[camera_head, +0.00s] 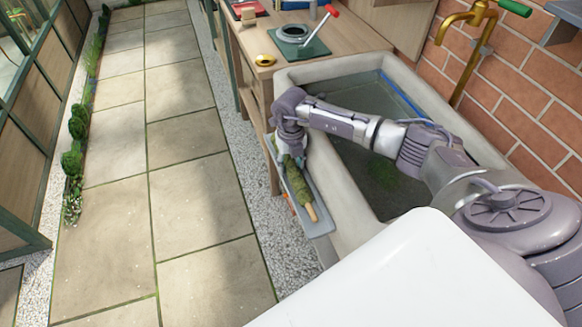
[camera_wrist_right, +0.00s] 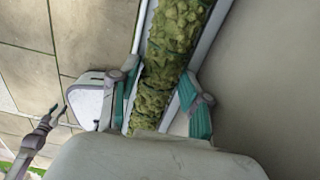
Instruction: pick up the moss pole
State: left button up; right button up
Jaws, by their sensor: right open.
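The moss pole (camera_head: 299,188) is a green, mossy rod with a bare wooden end. It lies lengthwise in a narrow grey tray (camera_head: 322,226) along the left side of the stone sink. My right gripper (camera_head: 290,153) is over the far part of the pole, its arm reaching across the sink. In the right wrist view the pole (camera_wrist_right: 174,48) runs between the open teal-padded fingers of the right gripper (camera_wrist_right: 162,100), one on each side. Whether the fingers touch the pole is not clear. The pole's far end is hidden behind my gripper in the head view.
The stone sink (camera_head: 335,190) stands right of the tray. A brass tap (camera_head: 465,50) is at the brick wall. The paved path (camera_head: 190,190) is clear.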

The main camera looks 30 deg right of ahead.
aim_at(291, 164)
grip_shut()
jog(key=shift+r, duration=0.1)
notch_tip(291, 164, up, 18)
jog(key=shift+b, duration=0.3)
dwell(0.5)
